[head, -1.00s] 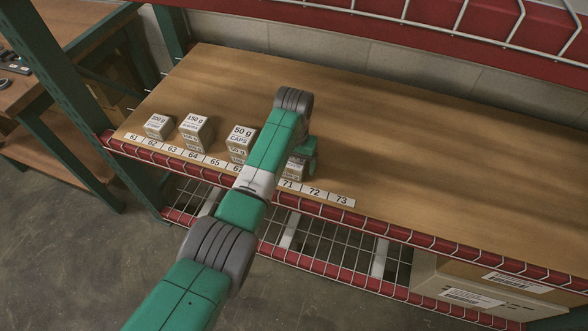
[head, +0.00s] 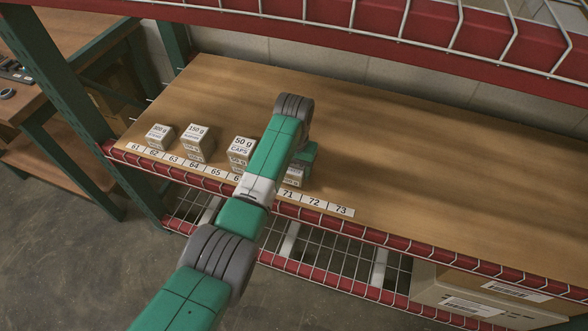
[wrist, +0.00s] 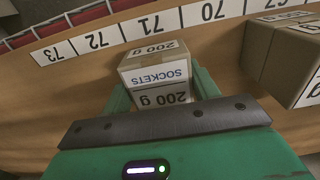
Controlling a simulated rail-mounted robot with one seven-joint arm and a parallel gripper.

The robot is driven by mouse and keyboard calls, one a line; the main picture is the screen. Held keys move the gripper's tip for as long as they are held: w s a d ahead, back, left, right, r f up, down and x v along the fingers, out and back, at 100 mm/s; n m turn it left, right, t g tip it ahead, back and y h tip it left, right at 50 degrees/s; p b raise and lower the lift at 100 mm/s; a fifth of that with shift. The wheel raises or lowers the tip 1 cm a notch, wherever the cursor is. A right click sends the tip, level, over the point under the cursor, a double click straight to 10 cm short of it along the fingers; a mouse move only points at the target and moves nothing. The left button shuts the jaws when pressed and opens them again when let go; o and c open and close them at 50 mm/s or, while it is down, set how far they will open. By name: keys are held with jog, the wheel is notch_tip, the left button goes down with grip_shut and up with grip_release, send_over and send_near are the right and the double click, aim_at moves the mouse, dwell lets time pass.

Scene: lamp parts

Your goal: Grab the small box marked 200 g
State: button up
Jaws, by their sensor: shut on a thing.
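The small box marked 200 g (wrist: 154,70) is in the middle of the wrist view, with "SOCKETS" on its label, upside down in that picture. My gripper (wrist: 163,88) has one green finger on each side of it and is shut on it. In the head view a small part of the box (head: 293,178) shows below my gripper (head: 306,162); my arm hides the rest. It is behind the shelf labels 70 and 71. I cannot tell whether it is lifted off the board.
A larger brown box (wrist: 284,52) stands to the right in the wrist view, apart from the held box. Boxes marked 50 g (head: 241,150), 150 g (head: 197,142) and 300 g (head: 160,136) stand left along the label strip (head: 314,201). The shelf board (head: 420,170) is clear to the right and behind.

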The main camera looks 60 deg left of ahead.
jog(key=s+d+r+p, duration=0.1)
jog(key=s+d+p, duration=0.1)
jog(key=s, duration=0.5)
jog(key=s+d+r+p, duration=0.1)
jog(key=s+d+p, duration=0.2)
jog(key=s+p, duration=0.2)
jog(key=shift+s+r+p, duration=0.3)
jog(key=shift+s+r, duration=0.05)
jog(key=shift+s, duration=1.25)
jog(key=shift+w+d, duration=0.1)
